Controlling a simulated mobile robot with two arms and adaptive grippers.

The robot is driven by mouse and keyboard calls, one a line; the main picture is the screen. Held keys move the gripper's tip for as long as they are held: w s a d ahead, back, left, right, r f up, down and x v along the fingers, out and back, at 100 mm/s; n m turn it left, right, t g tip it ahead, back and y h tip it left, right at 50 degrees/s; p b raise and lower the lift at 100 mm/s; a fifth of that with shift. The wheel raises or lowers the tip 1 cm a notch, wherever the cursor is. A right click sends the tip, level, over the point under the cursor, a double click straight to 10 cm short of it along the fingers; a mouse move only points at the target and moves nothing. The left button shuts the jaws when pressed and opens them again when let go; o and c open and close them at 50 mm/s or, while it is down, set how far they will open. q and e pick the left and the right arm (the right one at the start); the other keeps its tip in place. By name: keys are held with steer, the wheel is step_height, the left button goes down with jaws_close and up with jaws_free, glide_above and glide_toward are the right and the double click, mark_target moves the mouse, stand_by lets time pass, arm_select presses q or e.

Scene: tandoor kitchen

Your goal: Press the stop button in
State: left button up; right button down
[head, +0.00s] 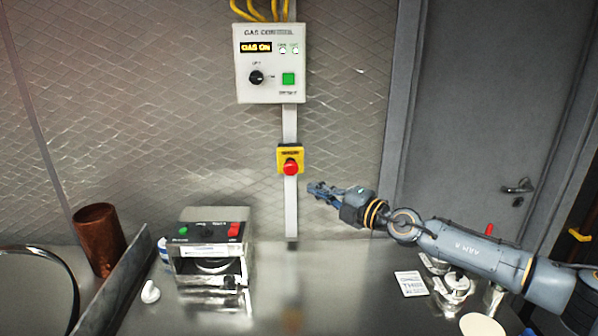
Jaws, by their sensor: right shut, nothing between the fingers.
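The stop button (291,167) is a red mushroom knob on a yellow box, fixed to a pale vertical conduit on the metal wall in the head view. It stands out from the box; I cannot tell from here how deep it sits. My right gripper (314,188) comes in from the right. It is shut and empty, its fingertips a little right of and below the red button in the picture, apart from it. My left gripper is not in view.
Above hangs a gas control panel (270,92) with a lit "GAS ON" display, a black knob and a green button. A steel machine (210,262), a copper cup (99,240) and a white card (411,284) are on the counter. A grey door (480,110) is at right.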

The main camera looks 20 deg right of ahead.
mark_target(294, 169)
steer(key=w+b, duration=0.1)
steer(key=w, duration=0.2)
steer(key=w+a, duration=0.1)
steer(key=w, duration=0.2)
steer(key=w+a+b, duration=0.1)
steer(key=w, duration=0.2)
steer(key=shift+f+b, duration=0.15)
steer(key=shift+b, duration=0.15)
steer(key=shift+w, duration=0.15)
steer(key=shift+w+d+b, duration=0.3)
steer(key=shift+w+b, duration=0.05)
steer(key=shift+w, duration=0.4)
steer(key=shift+r, duration=0.25)
